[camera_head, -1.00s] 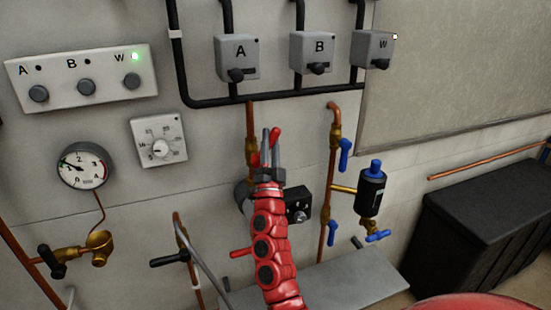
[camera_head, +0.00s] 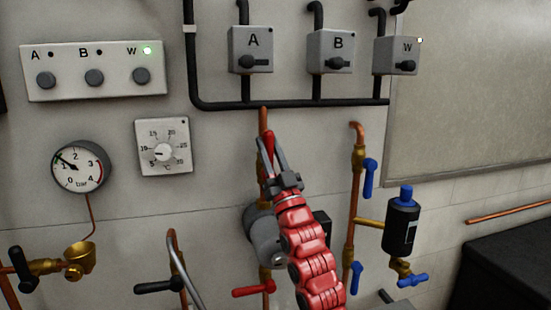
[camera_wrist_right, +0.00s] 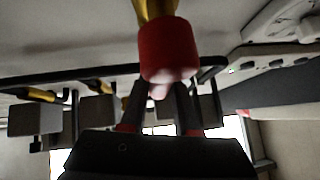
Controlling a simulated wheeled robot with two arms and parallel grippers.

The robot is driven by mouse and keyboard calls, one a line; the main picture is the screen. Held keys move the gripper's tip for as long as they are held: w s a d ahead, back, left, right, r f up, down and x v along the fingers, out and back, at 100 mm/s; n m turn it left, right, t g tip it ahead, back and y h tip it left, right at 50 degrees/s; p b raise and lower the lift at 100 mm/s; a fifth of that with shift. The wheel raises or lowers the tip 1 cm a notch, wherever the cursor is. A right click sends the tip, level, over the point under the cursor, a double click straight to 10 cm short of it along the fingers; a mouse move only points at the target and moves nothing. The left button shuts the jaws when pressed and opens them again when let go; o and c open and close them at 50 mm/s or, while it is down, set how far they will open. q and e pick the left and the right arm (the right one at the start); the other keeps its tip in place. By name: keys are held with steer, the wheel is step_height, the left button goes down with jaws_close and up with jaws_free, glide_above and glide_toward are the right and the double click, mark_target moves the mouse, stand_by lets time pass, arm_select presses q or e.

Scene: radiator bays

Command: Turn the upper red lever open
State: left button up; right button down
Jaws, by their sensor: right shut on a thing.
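The upper red lever (camera_head: 269,140) is on the copper pipe below box A in the head view. It looks roughly upright, close to the line of the pipe, with its lower part hidden by my gripper. My right gripper (camera_head: 267,152) is shut on it, one finger to each side. In the right wrist view the red lever (camera_wrist_right: 168,52) is large, with brass above it, and reaches down between my finger tips (camera_wrist_right: 160,100). A lower red lever (camera_head: 253,290) points left, roughly level, on the same pipe line. My left gripper is not in view.
A grey round pump (camera_head: 262,235) sits behind my right arm. Right of it, a copper pipe (camera_head: 352,215) carries blue levers (camera_head: 369,178) and a black canister (camera_head: 401,227). A thermostat (camera_head: 163,147) and gauge (camera_head: 80,167) are to the left. Black pipes (camera_head: 290,103) run above.

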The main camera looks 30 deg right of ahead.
mark_target(271, 153)
steer(key=shift+y, duration=0.3)
steer(key=c, duration=0.7)
jaws_free()
steer(key=shift+o, duration=0.2)
steer(key=shift+f, duration=0.1)
steer(key=shift+s+f, duration=0.2)
steer(key=shift+f, duration=0.1)
steer(key=v, duration=0.2)
steer(key=shift+s+f+b, duration=0.15)
steer(key=shift+s+b, duration=0.15)
steer(key=shift+s, duration=0.15)
steer(key=s, duration=1.1)
steer(key=shift+s+a, duration=0.2)
